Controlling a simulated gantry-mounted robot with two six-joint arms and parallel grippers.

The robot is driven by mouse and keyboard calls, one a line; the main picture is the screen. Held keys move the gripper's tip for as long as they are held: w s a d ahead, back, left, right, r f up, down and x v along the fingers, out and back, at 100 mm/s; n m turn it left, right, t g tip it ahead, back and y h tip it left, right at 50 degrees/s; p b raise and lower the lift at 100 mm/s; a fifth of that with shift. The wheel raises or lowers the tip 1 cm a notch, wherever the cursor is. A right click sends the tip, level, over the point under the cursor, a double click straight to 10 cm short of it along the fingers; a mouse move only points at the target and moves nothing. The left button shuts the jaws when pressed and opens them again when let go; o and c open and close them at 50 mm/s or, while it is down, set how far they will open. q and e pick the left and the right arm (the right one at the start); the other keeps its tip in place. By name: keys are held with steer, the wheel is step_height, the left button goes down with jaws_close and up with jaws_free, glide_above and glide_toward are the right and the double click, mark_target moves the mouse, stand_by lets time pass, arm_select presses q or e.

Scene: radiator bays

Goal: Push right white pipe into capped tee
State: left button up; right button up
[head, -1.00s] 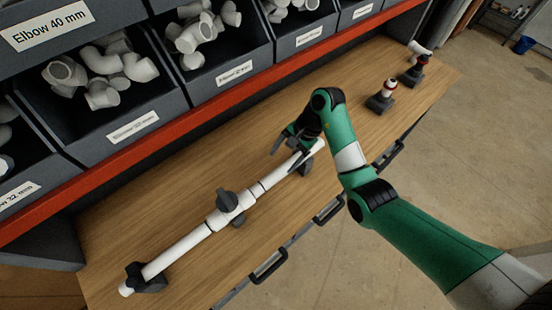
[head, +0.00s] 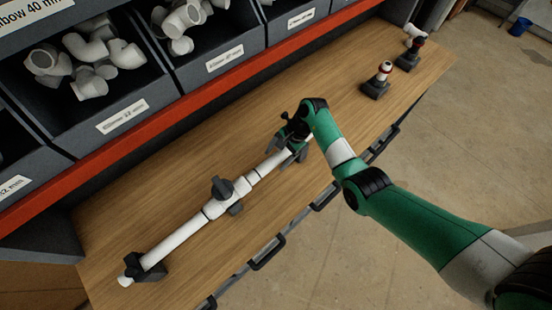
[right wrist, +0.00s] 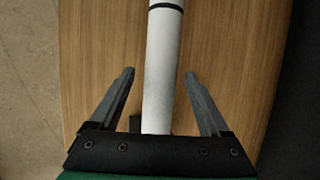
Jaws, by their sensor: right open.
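The capped tee (head: 236,186) is white with a dark grey cap-like block (head: 221,187) on it, midway along a white pipe run. The right white pipe (head: 270,164) runs from the tee's dark-ringed right side up to my right gripper (head: 291,147). In the right wrist view the pipe (right wrist: 162,70) lies between the two open fingers of my right gripper (right wrist: 159,74), with a gap on each side. A black ring crosses the pipe near the top. My left gripper is out of view.
The left white pipe (head: 178,238) rests in a dark holder (head: 150,270). Two dark stands with small fittings (head: 376,83) (head: 409,56) stand at the back right. Bins of white fittings sit behind the red rail (head: 130,140). The wooden bench (head: 150,195) is clear behind the pipes.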

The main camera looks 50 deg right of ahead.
steer(key=shift+w+a+f, duration=0.1)
steer(key=shift+a+f, duration=0.05)
steer(key=shift+f, duration=0.25)
jaws_close()
